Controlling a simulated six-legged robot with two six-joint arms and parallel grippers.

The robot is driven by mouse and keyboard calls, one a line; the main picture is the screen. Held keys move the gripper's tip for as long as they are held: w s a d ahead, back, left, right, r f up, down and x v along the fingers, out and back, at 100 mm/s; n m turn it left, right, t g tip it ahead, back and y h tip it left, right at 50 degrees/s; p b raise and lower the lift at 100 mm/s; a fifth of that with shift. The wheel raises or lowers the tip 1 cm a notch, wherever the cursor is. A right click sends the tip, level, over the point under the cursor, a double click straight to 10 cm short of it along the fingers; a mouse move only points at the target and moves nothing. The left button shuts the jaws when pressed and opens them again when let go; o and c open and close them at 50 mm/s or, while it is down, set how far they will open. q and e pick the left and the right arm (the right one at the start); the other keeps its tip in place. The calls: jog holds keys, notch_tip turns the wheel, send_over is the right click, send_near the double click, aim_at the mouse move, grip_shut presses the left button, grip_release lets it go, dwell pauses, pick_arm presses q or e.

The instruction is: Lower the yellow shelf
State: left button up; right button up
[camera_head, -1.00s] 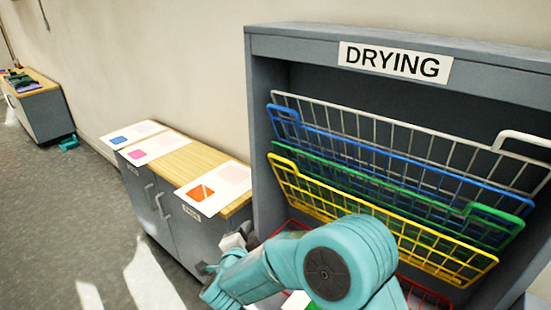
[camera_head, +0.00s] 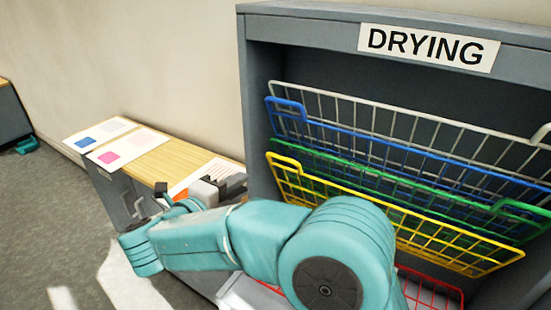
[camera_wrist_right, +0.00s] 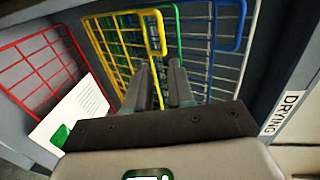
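The yellow shelf (camera_head: 400,220) is a wire rack tilted up inside the grey drying cabinet, below the green one. Its handle is at its upper left in the head view. In the right wrist view the yellow shelf (camera_wrist_right: 127,38) stands ahead of the fingers, with its handle just beyond the tips. My right gripper (camera_head: 236,184) is in front of the cabinet's left side. In the right wrist view its two fingers (camera_wrist_right: 160,80) are apart with nothing gripped between them. My left gripper is not in view.
Green (camera_head: 350,172), blue (camera_head: 345,140) and white (camera_head: 400,110) shelves are tilted up above the yellow one. The red shelf (camera_wrist_right: 30,70) is low, with a white card (camera_wrist_right: 75,112) by it. A wood-topped cabinet (camera_head: 150,165) with prints stands left.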

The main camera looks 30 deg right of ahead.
aim_at(282, 159)
jog(key=x, duration=0.5)
jog(key=p+x, duration=0.1)
jog(key=x, duration=0.3)
jog(key=p+x, duration=0.1)
jog(key=x, duration=0.4)
jog(key=shift+s+d+r, duration=0.1)
jog(key=shift+s+d, duration=0.05)
jog(key=shift+d, duration=0.4)
jog(key=shift+w+d, duration=0.4)
jog(key=shift+s, duration=0.15)
grip_shut()
